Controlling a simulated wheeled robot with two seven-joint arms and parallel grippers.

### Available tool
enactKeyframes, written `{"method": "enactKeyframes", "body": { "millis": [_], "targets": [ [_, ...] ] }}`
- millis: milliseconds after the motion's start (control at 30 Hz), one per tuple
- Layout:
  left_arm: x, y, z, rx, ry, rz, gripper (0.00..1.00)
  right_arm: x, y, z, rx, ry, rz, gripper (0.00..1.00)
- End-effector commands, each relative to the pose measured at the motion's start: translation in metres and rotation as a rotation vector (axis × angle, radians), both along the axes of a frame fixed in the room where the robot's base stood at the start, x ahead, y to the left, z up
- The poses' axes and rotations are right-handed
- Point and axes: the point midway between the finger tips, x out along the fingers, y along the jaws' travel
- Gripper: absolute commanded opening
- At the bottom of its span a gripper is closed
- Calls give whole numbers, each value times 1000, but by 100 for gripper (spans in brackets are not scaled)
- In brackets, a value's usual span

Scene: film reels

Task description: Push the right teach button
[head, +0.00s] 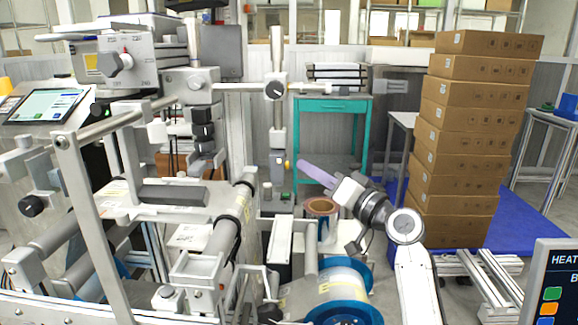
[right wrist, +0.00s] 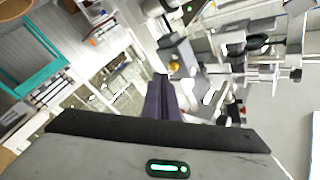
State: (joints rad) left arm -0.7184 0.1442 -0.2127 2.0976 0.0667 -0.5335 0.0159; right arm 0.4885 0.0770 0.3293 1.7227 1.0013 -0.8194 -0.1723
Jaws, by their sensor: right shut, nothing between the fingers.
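A small round yellow-orange button (head: 287,164) sits on the side of a dark grey box (head: 276,170) on a vertical post; it looks like the right teach button. The button also shows in the right wrist view (right wrist: 175,66), just beyond and slightly right of the fingertips. My right gripper (head: 303,165) is shut and empty, its purple fingers pointing at the button from the right. In the right wrist view its fingers (right wrist: 160,80) are together. A small gap appears between fingertips and button; exact distance cannot be told. My left gripper is not in view.
The machine with rollers (head: 232,225) and rails fills the left. A blue-flanged reel (head: 350,310) and a brown-rimmed roll (head: 322,207) lie below my right arm. Stacked cartons (head: 470,130) stand at right, a teal cart (head: 333,105) behind. A screen (head: 553,285) stands front right.

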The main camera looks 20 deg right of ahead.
Motion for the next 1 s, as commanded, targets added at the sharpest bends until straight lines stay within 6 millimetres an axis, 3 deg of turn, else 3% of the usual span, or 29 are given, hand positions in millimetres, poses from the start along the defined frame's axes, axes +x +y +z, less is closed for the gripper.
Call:
{"method": "enactKeyframes", "body": {
  "millis": [1000],
  "targets": [
    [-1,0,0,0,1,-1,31,0,0,0,0,0,0,0]
  ]
}}
